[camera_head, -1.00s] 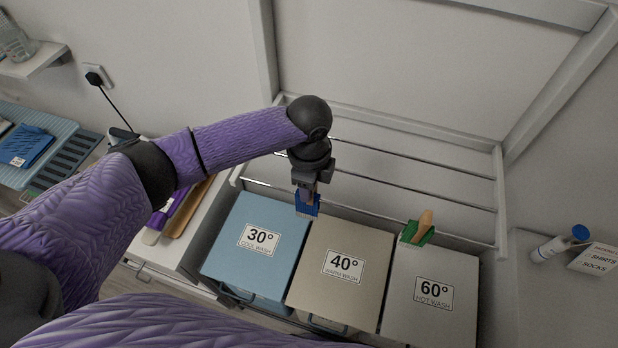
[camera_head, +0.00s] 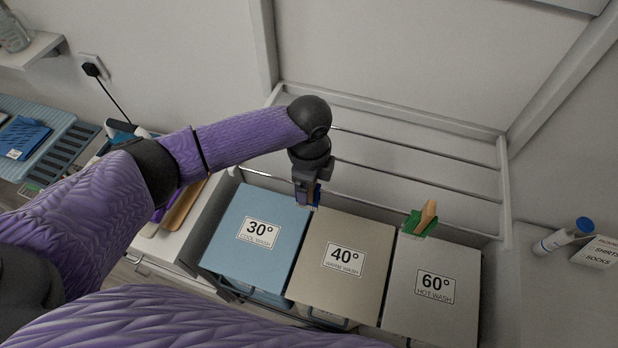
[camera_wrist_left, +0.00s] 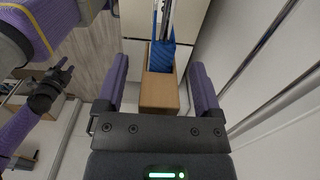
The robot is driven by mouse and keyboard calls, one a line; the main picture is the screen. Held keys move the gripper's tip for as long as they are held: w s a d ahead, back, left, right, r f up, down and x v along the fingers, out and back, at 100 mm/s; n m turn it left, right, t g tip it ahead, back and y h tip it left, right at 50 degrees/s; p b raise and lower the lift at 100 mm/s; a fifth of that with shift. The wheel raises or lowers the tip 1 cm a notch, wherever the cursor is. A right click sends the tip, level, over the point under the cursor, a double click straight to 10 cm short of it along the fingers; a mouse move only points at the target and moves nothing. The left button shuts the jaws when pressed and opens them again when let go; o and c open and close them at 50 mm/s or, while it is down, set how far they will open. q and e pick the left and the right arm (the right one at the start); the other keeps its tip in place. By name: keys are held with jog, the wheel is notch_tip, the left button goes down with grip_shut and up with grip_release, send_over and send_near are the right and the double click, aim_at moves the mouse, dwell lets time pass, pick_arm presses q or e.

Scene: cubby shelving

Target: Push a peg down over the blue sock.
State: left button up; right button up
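The blue sock (camera_head: 317,196) hangs at the rail behind the hampers, mostly hidden by my left gripper in the head view. In the left wrist view the blue sock (camera_wrist_left: 161,58) shows just beyond a wooden peg (camera_wrist_left: 160,92). The peg lies between the fingers of my left gripper (camera_wrist_left: 160,84), which are open with a gap on each side. In the head view my left gripper (camera_head: 307,194) points down at the sock. How far the peg sits over the sock cannot be told. My right gripper (camera_wrist_left: 64,72) shows small in the left wrist view.
A green sock (camera_head: 418,224) with a wooden peg (camera_head: 428,212) hangs farther right. Blue (camera_head: 255,265), beige (camera_head: 322,270) and grey (camera_head: 410,300) hampers stand in front of the rack rails (camera_head: 420,153). A white bottle (camera_head: 552,242) stands at right.

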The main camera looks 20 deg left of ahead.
pick_arm(q)
notch_tip(320, 180, up, 10)
jog(key=shift+f, duration=0.1)
jog(key=s+d+f+n+t+h, duration=0.2)
jog(key=s+d+f+n+h, duration=0.2)
jog(key=s+d+f+n, duration=0.4)
jog(key=s+a+f+n+t+y, duration=0.1)
jog(key=s+a+n+y, duration=0.3)
jog(key=s+a+n, duration=0.75)
notch_tip(320, 180, down, 34)
jog(key=a+m+b, duration=0.2)
jog(key=m+b, duration=0.1)
jog(key=b, duration=1.3)
jog(key=s+a+f+g+b, duration=0.1)
jog(key=s+f+b, duration=0.5)
jog(key=f, duration=0.5)
jog(key=s+a+f+g+b, duration=0.1)
jog(key=s+f+b, duration=0.5)
jog(key=f, duration=0.6)
jog(key=shift+s+a+f+m, duration=0.2)
jog(key=shift+s+f+m, duration=0.15)
jog(key=shift+s, duration=0.9)
